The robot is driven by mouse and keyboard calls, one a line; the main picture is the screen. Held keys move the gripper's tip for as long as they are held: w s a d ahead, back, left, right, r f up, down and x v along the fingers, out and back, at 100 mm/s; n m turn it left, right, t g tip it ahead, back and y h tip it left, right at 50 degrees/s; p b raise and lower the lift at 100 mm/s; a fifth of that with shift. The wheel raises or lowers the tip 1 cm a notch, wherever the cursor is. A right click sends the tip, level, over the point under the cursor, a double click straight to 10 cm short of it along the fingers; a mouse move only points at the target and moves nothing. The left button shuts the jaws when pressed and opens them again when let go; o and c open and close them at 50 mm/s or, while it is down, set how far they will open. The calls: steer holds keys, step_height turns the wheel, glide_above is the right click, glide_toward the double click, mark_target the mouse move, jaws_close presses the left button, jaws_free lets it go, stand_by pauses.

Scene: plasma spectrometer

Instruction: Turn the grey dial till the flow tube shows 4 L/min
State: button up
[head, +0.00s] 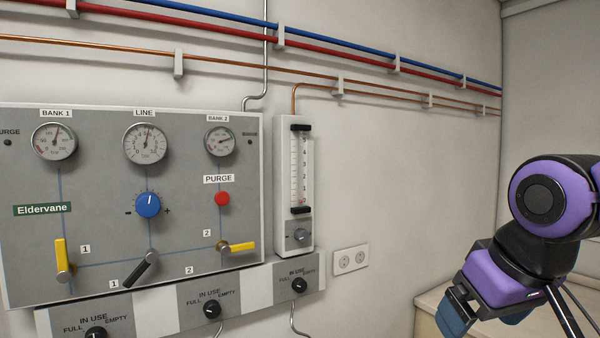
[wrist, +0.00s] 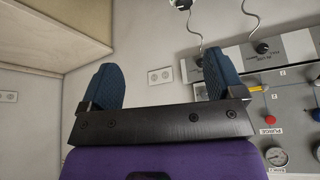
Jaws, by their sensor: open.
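The flow tube (head: 300,165) is a narrow clear column with a numbered scale, in a white upright housing on the wall right of the panel in the head view. The float and its reading are too small to tell. The grey dial (head: 301,234) is a small knob at the foot of that housing. My gripper (head: 455,318) is at the lower right of the head view, well right of the dial and apart from it. In the wrist view my gripper (wrist: 160,88) shows two blue fingers spread wide with nothing between them.
The grey panel (head: 100,190) carries gauges, a blue knob (head: 148,204), a red purge button (head: 222,198) and yellow levers. Black selector knobs sit on a ledge below. A wall socket (head: 350,259) is right of the tube.

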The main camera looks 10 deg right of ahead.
steer(key=shift+w, duration=0.2)
steer(key=c, duration=0.5)
steer(key=n+t+y, duration=0.6)
steer(key=n+t, duration=0.6)
steer(key=n, duration=1)
glide_toward(305, 237)
steer(key=x, duration=1)
steer(key=shift+w+a, duration=0.1)
steer(key=shift+w, duration=0.05)
steer(key=shift+c, duration=0.2)
steer(key=c, duration=0.9)
